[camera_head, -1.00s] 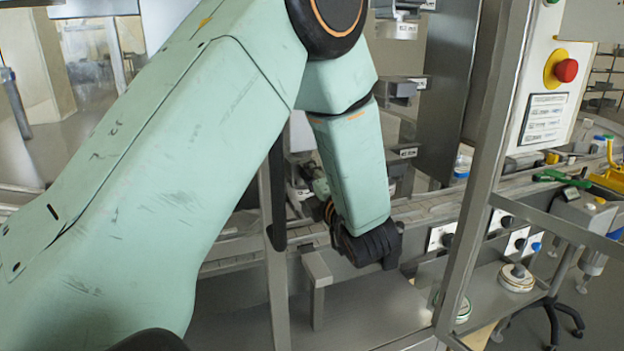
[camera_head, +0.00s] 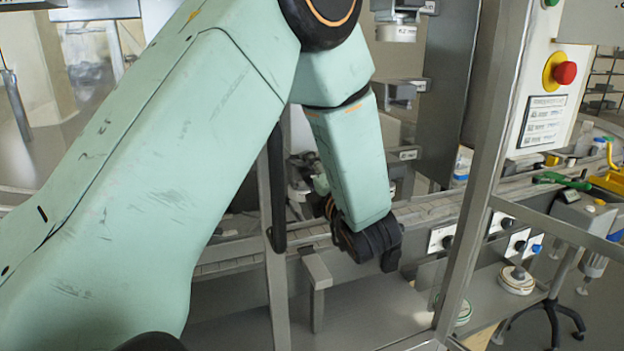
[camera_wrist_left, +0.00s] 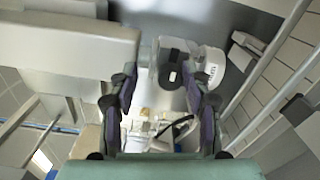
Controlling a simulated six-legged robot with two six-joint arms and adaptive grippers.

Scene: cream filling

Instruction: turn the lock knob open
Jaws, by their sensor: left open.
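My left gripper (camera_wrist_left: 160,75) is open in the left wrist view, with one dark finger on each side. My right gripper is not in view.
A steel post (camera_head: 490,150) stands right of my arm. A conveyor (camera_head: 430,207) runs behind it. Small dark control knobs (camera_head: 447,241) sit on white plates along the conveyor's side. A red emergency button (camera_head: 565,72) is at upper right. A beam fills the wrist view's upper left.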

